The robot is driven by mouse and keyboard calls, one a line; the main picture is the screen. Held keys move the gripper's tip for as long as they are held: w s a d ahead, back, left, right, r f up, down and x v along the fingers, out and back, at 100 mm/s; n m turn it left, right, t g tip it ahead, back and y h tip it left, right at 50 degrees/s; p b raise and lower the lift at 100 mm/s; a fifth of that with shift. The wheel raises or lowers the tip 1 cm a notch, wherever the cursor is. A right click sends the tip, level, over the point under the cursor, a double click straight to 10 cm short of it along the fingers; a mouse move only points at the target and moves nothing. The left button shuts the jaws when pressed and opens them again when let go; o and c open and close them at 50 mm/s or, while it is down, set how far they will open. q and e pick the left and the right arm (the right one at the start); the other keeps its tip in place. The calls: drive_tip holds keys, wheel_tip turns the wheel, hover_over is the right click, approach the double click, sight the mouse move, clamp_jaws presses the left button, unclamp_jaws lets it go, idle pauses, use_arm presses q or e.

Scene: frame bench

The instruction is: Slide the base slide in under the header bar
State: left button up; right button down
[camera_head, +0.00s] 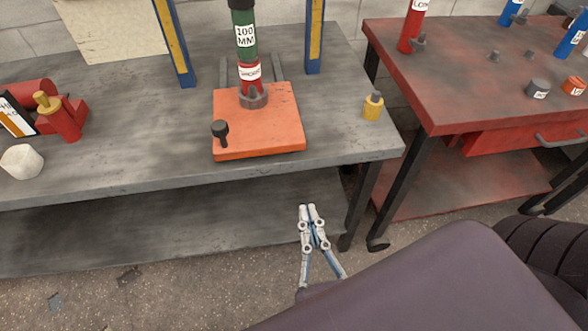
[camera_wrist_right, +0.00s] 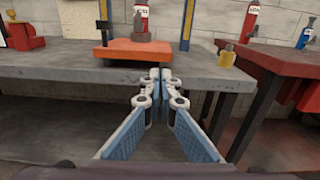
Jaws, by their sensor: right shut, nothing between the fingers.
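The base slide is an orange-red square plate (camera_head: 280,133) lying on the grey bench, near its front edge. A dark knob (camera_head: 220,130) stands on its front left. A red and green cylinder marked 100 MM (camera_head: 246,45) stands upright at its back. Two blue and yellow posts (camera_head: 174,42) rise behind it, one on each side; the header bar itself is out of view. My right gripper (camera_head: 308,208) is shut and empty, in front of the bench and below its top, apart from the plate. The right wrist view shows the plate (camera_wrist_right: 133,51) beyond the closed fingertips (camera_wrist_right: 160,73). My left gripper is not in view.
A small yellow part (camera_head: 372,107) stands on the bench right of the plate. Red parts (camera_head: 66,122) and a whitish block (camera_head: 22,161) lie at left. A red-topped table (camera_head: 450,85) with tools stands at right, beyond a gap.

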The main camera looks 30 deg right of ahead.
sight(294, 145)
drive_tip(key=p+x, duration=0.2)
drive_tip(key=x, duration=1)
drive_tip(key=shift+w+d+r, duration=0.15)
drive_tip(key=shift+w, duration=0.15)
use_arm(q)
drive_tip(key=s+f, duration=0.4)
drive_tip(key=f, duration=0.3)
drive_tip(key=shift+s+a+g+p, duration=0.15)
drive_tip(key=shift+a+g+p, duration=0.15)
use_arm(e)
drive_tip(key=shift+w+d, duration=0.2)
drive_tip(key=shift+w, duration=0.5)
